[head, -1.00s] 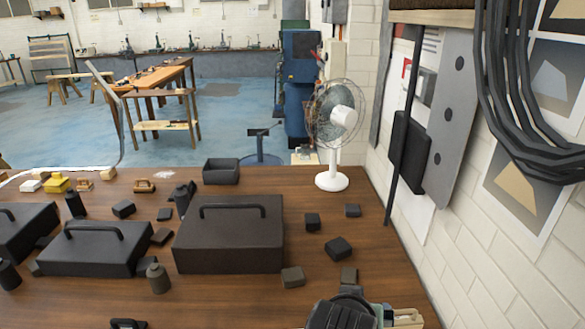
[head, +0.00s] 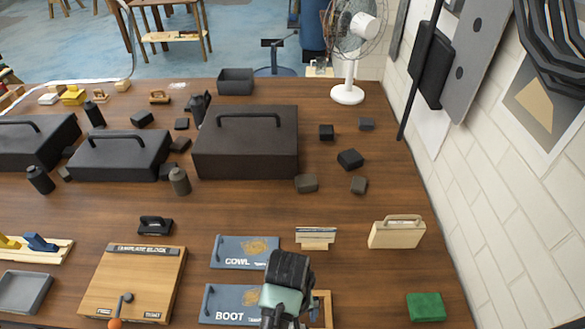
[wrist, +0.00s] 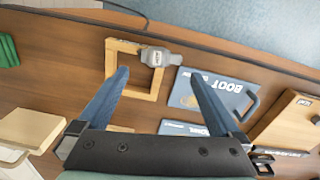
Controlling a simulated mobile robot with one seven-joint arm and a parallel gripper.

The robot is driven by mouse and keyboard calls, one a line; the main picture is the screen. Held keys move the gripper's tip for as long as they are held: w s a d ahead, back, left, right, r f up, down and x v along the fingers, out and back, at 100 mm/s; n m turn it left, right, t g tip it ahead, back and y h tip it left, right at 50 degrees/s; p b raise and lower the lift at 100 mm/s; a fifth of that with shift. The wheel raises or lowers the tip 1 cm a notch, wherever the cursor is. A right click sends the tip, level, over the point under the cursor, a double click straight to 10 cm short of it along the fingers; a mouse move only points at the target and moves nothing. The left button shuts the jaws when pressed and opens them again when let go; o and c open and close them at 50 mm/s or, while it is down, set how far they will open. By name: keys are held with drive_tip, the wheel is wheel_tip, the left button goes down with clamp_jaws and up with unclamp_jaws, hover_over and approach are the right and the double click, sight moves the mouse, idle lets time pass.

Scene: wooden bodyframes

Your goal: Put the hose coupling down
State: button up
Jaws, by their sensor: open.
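The hose coupling looks to be the grey, labelled piece (wrist: 158,57) in the wrist view. It lies at the far right corner of a square wooden frame (wrist: 123,46), reaching out to the right of it. My gripper (wrist: 156,74) is open, with its two blue fingers spread and nothing between the tips. The coupling is just beyond the fingertips, apart from them. In the head view my gripper (head: 285,302) is at the bottom middle, and the wooden frame (head: 323,308) shows partly behind it. The coupling is hidden there.
The blue BOOT board (head: 225,303) and COWL board (head: 235,252) lie to the left. A template block (head: 140,280) is further left. A beige case (head: 396,232) and a green block (head: 426,307) stand to the right. Dark toolboxes (head: 246,150) fill the back.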

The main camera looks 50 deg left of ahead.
drive_tip(key=shift+s+d+f+p, duration=0.1)
drive_tip(key=shift+f+p, duration=0.25)
drive_tip(key=shift+f, duration=0.9)
drive_tip(key=shift+s+d+f+p, duration=0.1)
drive_tip(key=shift+f+p, duration=0.25)
drive_tip(key=shift+f, duration=0.9)
drive_tip(key=c, duration=1.4)
